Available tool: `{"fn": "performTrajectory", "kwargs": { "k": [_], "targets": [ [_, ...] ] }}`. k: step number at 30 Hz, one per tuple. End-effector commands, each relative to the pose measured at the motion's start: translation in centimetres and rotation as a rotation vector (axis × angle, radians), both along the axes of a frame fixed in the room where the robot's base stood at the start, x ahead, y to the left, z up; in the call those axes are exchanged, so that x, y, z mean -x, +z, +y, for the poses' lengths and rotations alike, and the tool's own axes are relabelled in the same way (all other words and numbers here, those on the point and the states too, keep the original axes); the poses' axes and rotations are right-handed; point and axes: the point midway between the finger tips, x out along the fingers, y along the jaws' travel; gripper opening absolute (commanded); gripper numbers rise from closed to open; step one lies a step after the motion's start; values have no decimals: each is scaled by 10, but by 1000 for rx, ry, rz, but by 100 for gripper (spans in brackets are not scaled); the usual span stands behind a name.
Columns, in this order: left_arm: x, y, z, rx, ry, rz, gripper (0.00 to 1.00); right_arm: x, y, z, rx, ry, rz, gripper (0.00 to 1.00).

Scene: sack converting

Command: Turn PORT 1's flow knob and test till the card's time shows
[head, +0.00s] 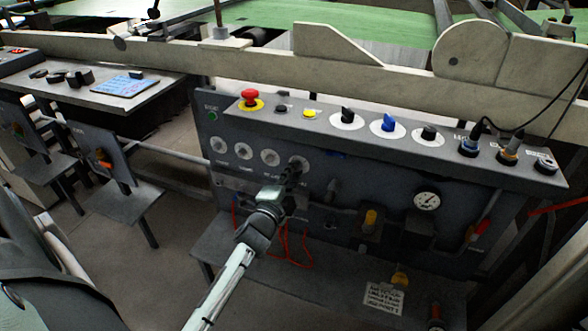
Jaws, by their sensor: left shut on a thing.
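My left gripper (291,177) reaches up to the grey control panel (350,172). It is shut on a small knob at the right-hand end of a row of round white dials, and the fingers hide most of that knob. The other dials in the row show to its left, such as the leftmost dial (218,145). The labels under them are too small to read, so I cannot tell which is PORT 1. A white card (383,297) with dark print stands low at the front right; its text is not legible. My right gripper is not in view.
A red mushroom button (250,97), a blue knob (389,123) and several dark knobs sit on the panel's sloped top. A pressure gauge (427,200), orange-red hoses (290,250) and yellow fittings are below. A side table (165,90) stands at the left back.

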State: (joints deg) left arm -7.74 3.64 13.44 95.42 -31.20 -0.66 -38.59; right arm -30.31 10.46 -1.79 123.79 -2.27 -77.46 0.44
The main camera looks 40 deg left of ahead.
Motion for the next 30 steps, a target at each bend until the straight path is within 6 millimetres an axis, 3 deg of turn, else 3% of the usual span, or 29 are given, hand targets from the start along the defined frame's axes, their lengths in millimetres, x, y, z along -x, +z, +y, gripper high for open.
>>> {"fn": "performTrajectory", "kwargs": {
  "k": [15,30],
  "targets": [
    [0,1,0,397,0,-94,0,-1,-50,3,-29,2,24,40],
    [0,-1,0,521,1,-124,0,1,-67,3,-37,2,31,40]
  ]
}}
